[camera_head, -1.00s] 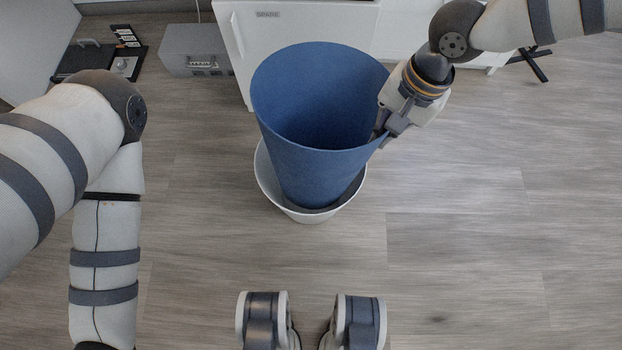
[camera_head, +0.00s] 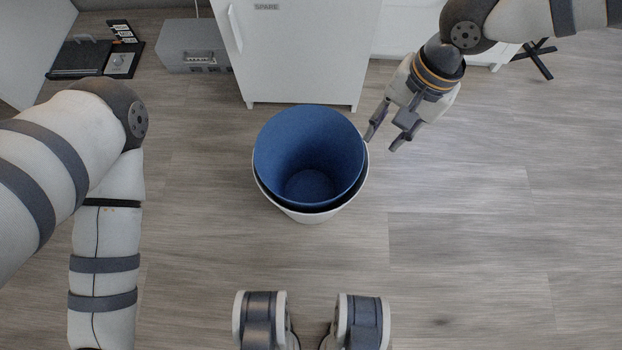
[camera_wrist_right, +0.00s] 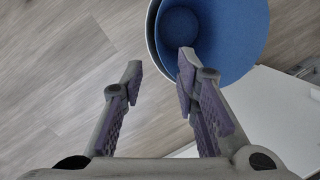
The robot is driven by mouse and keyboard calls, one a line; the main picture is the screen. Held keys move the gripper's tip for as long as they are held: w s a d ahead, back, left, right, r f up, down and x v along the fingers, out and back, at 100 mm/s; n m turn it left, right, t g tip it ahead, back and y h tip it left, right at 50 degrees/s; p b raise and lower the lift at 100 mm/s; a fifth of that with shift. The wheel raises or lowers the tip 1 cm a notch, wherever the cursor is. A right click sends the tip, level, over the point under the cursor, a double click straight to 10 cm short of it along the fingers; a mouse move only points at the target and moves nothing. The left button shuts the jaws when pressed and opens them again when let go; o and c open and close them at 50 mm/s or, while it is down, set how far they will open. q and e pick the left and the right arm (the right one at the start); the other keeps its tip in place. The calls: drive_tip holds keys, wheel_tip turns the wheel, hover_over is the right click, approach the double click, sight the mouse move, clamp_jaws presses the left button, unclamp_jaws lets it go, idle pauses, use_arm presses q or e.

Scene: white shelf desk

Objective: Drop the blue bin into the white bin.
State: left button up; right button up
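The blue bin (camera_head: 310,150) sits nested inside the white bin (camera_head: 312,216), its open top facing up. Only the white bin's rim and front wall show around it. In the right wrist view the blue bin (camera_wrist_right: 225,45) is at the top, with a strip of the white bin (camera_wrist_right: 152,38) along its left. My right gripper (camera_head: 384,142) is open and empty, just right of the bins and apart from them in the head view; its two spread fingers also show in the wrist view (camera_wrist_right: 160,75). My left arm comes in from the left, but its gripper is out of view.
A white cabinet (camera_head: 296,55) stands just behind the bins. A grey box (camera_head: 196,47) and a black tray (camera_head: 84,60) are at the back left. A dark stand foot (camera_head: 537,60) is at the back right. The wooden floor to the right is clear.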

drive_tip(key=v, duration=0.9)
drive_tip(key=shift+r, duration=0.45)
